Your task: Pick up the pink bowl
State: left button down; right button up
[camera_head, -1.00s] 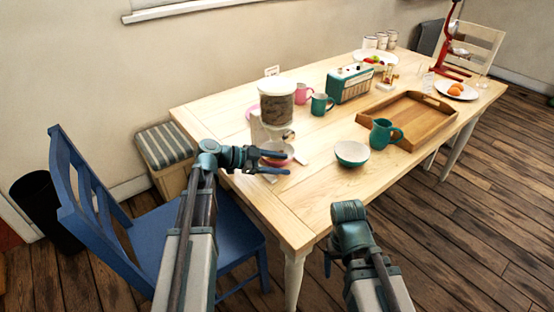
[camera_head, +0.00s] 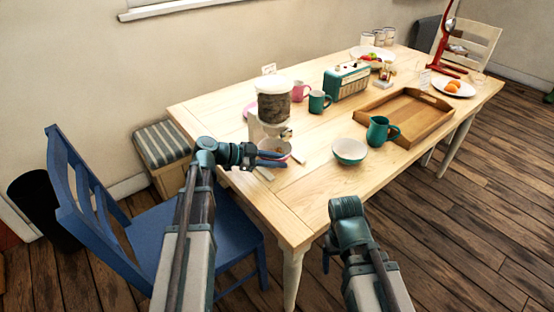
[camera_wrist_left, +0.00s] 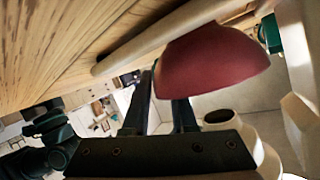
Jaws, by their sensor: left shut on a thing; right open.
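The pink bowl (camera_head: 279,146) is at the near left of the table, below the spout of a cereal dispenser (camera_head: 275,103). My left gripper (camera_head: 272,158) is shut on the bowl's near side, its two fingers across the rim. In the left wrist view the bowl (camera_wrist_left: 212,62) shows dark pink, at the fingers (camera_wrist_left: 163,108), which partly hide behind it. I cannot tell whether the bowl touches the table. My right gripper (camera_head: 328,260) is low in front of the table edge, away from the bowl, open and mostly hidden by its wrist.
A teal bowl (camera_head: 349,151) and teal jug (camera_head: 380,131) stand right of the dispenser, beside a wooden tray (camera_head: 425,128). A pink mug (camera_head: 300,91), teal mug (camera_head: 319,102) and radio (camera_head: 347,82) stand behind. A blue chair (camera_head: 150,220) is left.

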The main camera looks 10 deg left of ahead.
pick_arm(q)
jog(key=shift+r+p, duration=0.35)
jog(key=shift+r, duration=0.25)
notch_tip(320, 180, up, 2)
jog(key=shift+r+p, duration=0.1)
jog(key=shift+p, duration=1)
jog(key=s+a, duration=1.1)
jog(key=s, duration=0.3)
jog(key=shift+s, duration=0.15)
